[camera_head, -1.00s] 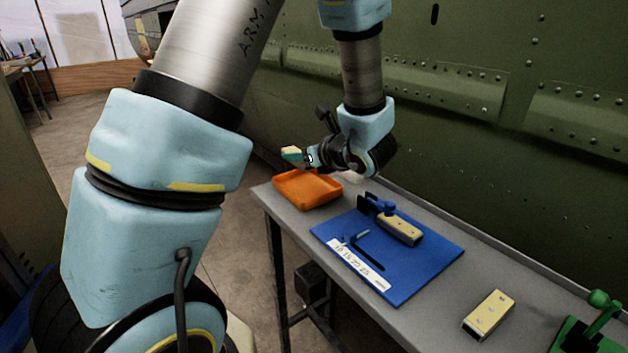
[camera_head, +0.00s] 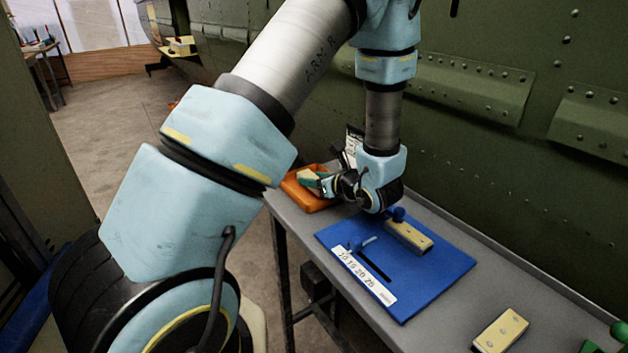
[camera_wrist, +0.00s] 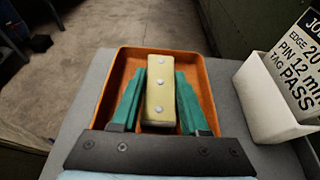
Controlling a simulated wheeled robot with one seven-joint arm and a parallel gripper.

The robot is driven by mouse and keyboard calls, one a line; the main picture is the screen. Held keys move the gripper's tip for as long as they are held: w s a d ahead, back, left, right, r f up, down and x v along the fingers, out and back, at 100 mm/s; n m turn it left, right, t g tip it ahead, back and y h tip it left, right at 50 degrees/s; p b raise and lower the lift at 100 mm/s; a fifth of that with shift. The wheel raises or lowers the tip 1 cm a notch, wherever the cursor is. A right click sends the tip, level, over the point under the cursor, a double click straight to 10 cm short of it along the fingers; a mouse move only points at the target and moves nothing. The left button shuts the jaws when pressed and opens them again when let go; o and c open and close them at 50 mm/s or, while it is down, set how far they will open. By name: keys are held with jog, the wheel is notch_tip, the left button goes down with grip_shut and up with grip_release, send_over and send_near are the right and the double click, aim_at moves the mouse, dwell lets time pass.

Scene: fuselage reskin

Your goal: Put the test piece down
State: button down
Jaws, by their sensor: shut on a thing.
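My gripper (camera_wrist: 160,100) has two green fingers shut on the test piece (camera_wrist: 160,88), a pale yellow block with a row of silver rivets. In the wrist view the block points away from me, over the orange tray (camera_wrist: 122,60). In the head view the gripper (camera_head: 317,182) is low at the orange tray (camera_head: 300,199), and only a little of the block (camera_head: 306,174) shows. I cannot tell whether the block touches the tray floor.
A blue board (camera_head: 430,279) with a similar yellow block (camera_head: 409,236) lies on the grey bench (camera_head: 470,315). Another riveted block (camera_head: 500,331) lies near the front. A white holder (camera_wrist: 262,105) with a printed card (camera_wrist: 300,65) stands right of the tray in the wrist view.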

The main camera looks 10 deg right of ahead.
jog(key=shift+f, duration=0.4)
jog(key=shift+f, duration=0.1)
jog(key=shift+f, duration=0.15)
jog(key=shift+c, duration=2.1)
grip_release()
jog(key=shift+r, duration=0.2)
